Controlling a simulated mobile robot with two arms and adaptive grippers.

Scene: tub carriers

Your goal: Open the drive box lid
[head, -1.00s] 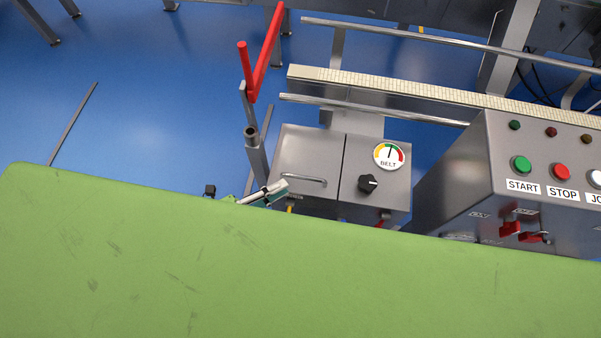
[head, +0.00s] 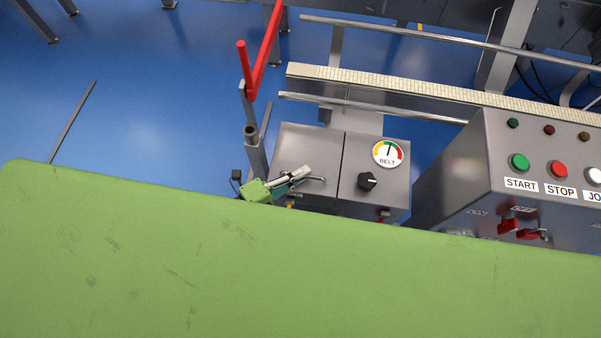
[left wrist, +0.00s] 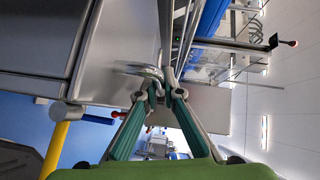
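The drive box is a grey metal box in the middle of the head view. Its plain lid (head: 305,150) is on the left half, looks shut, and has a bar handle (head: 318,180) near its lower edge. My left gripper (head: 308,174) is over the handle's left part. In the left wrist view, the fingertips (left wrist: 165,92) have a narrow gap between them, and the handle (left wrist: 138,70) lies just beyond the left fingertip. I see no clear grip on it. My right gripper is out of view.
The box's right half carries a BELT gauge (head: 388,153) and a black knob (head: 367,181). A red-ended lever (head: 262,60) stands close to the box's left. A control panel (head: 535,150) with START and STOP buttons is at right.

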